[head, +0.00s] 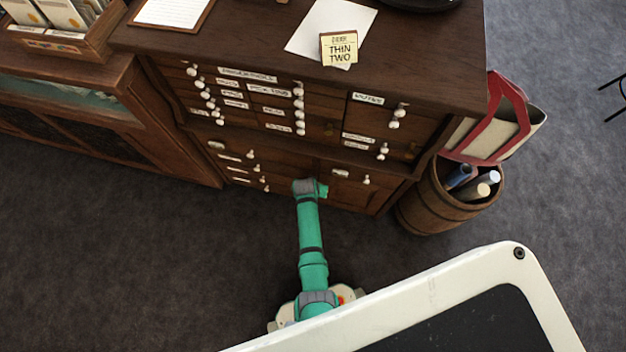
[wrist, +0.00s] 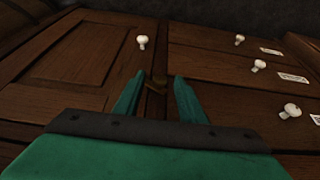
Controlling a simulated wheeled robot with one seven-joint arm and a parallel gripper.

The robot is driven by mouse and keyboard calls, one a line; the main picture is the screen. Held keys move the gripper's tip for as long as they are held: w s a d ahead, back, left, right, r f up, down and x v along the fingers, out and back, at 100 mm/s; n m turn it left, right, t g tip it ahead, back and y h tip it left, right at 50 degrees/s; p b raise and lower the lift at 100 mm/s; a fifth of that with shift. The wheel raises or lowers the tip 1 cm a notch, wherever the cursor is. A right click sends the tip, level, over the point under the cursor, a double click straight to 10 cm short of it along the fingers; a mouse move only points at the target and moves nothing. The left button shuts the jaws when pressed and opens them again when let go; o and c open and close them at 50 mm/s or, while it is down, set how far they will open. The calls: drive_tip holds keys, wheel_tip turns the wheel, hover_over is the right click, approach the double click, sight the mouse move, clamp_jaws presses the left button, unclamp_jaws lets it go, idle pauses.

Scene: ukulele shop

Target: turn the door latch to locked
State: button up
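The door latch (wrist: 157,83) is a small brass-coloured piece at the edge of a panelled wooden cabinet door (wrist: 85,55). My gripper (wrist: 158,76) is open, with its two green fingers apart on either side of the latch in the wrist view. I cannot tell whether either finger touches it. The door has a white knob (wrist: 142,41). In the head view my gripper (head: 310,187) is at the lower front of the dark wooden cabinet (head: 230,42), left of the door (head: 345,192). My arm hides the latch there.
Drawers with white knobs (wrist: 259,65) lie beside the door. A wooden barrel (head: 440,200) holding rolled items stands right of the cabinet, with a red-framed board (head: 492,120) behind it. Dark carpet (head: 120,265) is clear in front.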

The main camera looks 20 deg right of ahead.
clamp_jaws()
drive_tip(key=shift+a, duration=0.1)
drive_tip(key=shift+w+a+f+n+g+h, duration=0.1)
drive_tip(key=shift+w+a+n+g+h, duration=0.1)
drive_tip(key=shift+g+h, duration=0.45)
drive_tip(key=shift+w+a+r+n+g+h, duration=0.1)
drive_tip(key=shift+n+g+h, duration=0.2)
drive_tip(key=shift+h, duration=0.6)
drive_tip(key=shift+w+a+f+n+g+h, duration=0.1)
drive_tip(key=shift+a+g+h, duration=0.05)
drive_tip(key=shift+g+h, duration=0.5)
drive_tip(key=shift+h, duration=0.3)
unclamp_jaws()
drive_tip(key=shift+f, duration=0.1)
drive_tip(key=shift+a, duration=0.1)
